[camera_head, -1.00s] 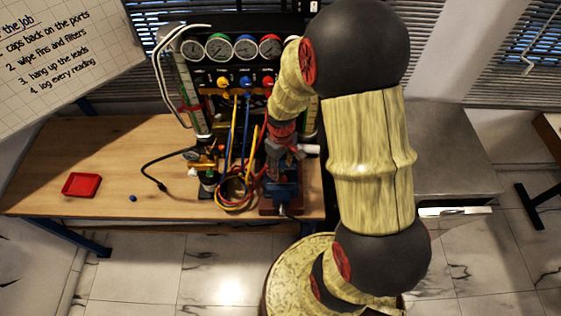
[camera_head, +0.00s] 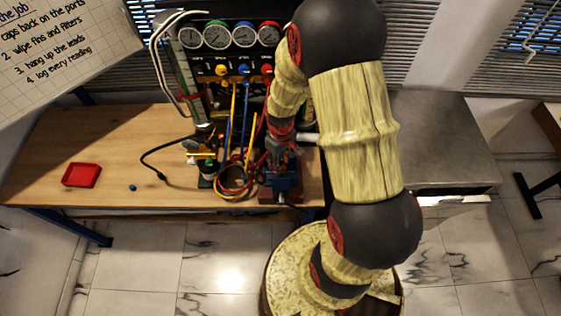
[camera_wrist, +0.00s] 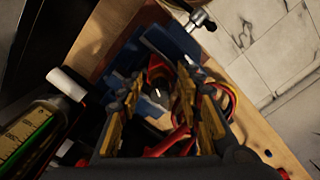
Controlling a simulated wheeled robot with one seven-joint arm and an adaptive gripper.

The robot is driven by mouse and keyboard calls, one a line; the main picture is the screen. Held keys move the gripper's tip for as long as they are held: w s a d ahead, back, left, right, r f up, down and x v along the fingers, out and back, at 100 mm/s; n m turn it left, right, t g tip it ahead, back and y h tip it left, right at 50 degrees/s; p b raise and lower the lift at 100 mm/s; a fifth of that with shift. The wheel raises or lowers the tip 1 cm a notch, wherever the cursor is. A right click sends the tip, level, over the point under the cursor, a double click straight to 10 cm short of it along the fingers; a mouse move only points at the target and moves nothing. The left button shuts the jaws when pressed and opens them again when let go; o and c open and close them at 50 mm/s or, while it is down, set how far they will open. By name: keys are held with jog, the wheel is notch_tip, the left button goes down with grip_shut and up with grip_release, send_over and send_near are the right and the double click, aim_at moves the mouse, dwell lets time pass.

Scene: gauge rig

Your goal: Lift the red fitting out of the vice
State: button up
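The blue vice (camera_head: 284,184) stands near the front edge of the wooden bench. In the wrist view its blue body (camera_wrist: 172,42) and metal handle show beyond my fingers. My gripper (camera_head: 282,158) points down just above the vice. In the wrist view my gripper (camera_wrist: 155,95) has its yellow-padded fingers apart, with blue vice parts and a small dark round piece with a bright glint between them. Red shapes low between the fingers may be a hose or the fitting. No contact can be told.
Coiled red, yellow and blue hoses (camera_head: 233,183) lie just left of the vice. The gauge panel (camera_head: 232,70) stands behind. A red tray (camera_head: 82,175) and a small blue cap (camera_head: 132,188) lie on the bench (camera_head: 60,145), whose left part is mostly clear.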

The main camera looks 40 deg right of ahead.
grip_shut()
jog(key=shift+c, duration=0.9)
grip_release()
jog(key=c, duration=0.6)
grip_shut()
jog(key=shift+w+d+r, duration=0.15)
jog(key=shift+w+d, duration=0.15)
jog(key=shift+w, duration=0.1)
jog(key=shift+r, duration=0.2)
jog(key=shift+r+p, duration=3)
jog(key=shift+r, duration=1.05)
